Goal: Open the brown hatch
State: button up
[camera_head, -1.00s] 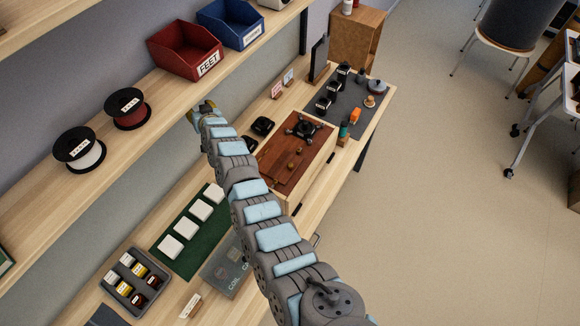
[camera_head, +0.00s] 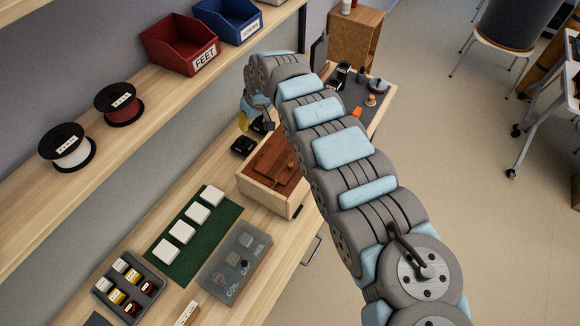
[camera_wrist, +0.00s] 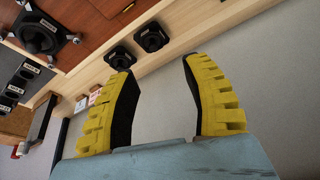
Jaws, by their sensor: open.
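The brown hatch (camera_head: 272,163) appears to be the flat panel with a small round knob (camera_head: 290,166) in the brown top of a pale wooden box (camera_head: 262,194). My arm covers the far part of that top. In the wrist view, part of the brown top (camera_wrist: 85,28) shows at the upper left. My gripper (camera_wrist: 157,66) is open and empty, its yellow fingers spread over the bench and wall behind the box. In the head view, its yellow fingers (camera_head: 243,121) show beside my arm, at the back of the bench, apart from the hatch.
Two small black square parts (camera_wrist: 152,37) sit behind the box. A green mat (camera_head: 180,262) with white blocks and a clear lidded case (camera_head: 234,262) lie nearer. A shelf (camera_head: 100,180) with spools and bins runs above left.

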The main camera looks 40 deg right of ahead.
aim_at(291, 164)
jog(key=s+d+r+g+b, duration=0.15)
jog(key=s+d+g, duration=0.3)
jog(key=s, duration=0.75)
jog(key=shift+t, duration=0.35)
jog(key=f, duration=1.5)
jog(key=shift+w+f, duration=0.2)
jog(key=shift+f, duration=0.1)
jog(key=shift+d+f, duration=0.15)
jog(key=shift+f, duration=0.35)
grip_shut()
